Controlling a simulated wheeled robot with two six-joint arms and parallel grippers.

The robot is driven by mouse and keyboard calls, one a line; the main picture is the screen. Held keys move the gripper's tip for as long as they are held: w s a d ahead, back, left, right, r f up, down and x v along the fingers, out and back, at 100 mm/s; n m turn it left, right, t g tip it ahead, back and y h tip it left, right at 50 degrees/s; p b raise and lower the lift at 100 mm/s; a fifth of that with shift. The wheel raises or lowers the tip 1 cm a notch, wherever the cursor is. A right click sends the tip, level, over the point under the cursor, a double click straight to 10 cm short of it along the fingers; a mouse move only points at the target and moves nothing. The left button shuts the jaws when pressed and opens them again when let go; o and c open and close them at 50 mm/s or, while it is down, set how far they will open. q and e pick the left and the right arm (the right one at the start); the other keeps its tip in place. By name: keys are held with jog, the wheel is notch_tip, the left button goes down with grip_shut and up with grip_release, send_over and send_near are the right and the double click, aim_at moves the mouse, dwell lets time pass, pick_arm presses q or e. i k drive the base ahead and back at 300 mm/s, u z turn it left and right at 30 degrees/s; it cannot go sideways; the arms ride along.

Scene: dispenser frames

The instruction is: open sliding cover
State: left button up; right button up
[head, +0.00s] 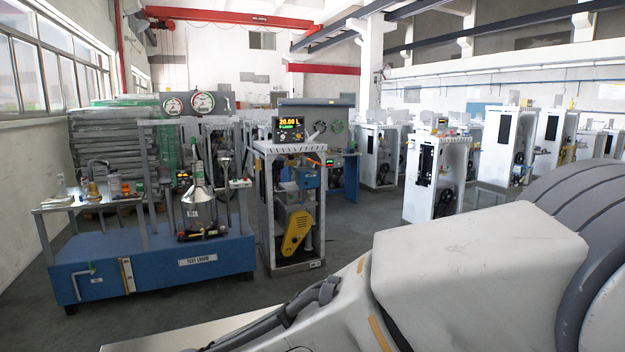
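A dispenser frame (266,215) stands upright in the middle of the head view, with a lit display (290,124) reading 20.00 L on top. A yellow belt guard (296,232) and a blue box (307,177) show inside its open front. More white dispenser frames (436,178) stand to the right, some with dark openings. I cannot tell which part is the sliding cover, or whether it is open or shut. Neither of my grippers can be made out in this view.
A blue test-liquid platform (215,257) with a metal measuring can (198,205) stands left of the dispenser frame. A small table (85,201) holds bottles. Grey floor is open between the middle frame and those at right. Large pale parts fill the lower right.

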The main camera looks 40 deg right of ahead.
aim_at(307, 178)
jog(key=u, duration=2)
jog(key=i, duration=2.9)
jog(key=z, duration=2.85)
jog(key=i, duration=3.8)
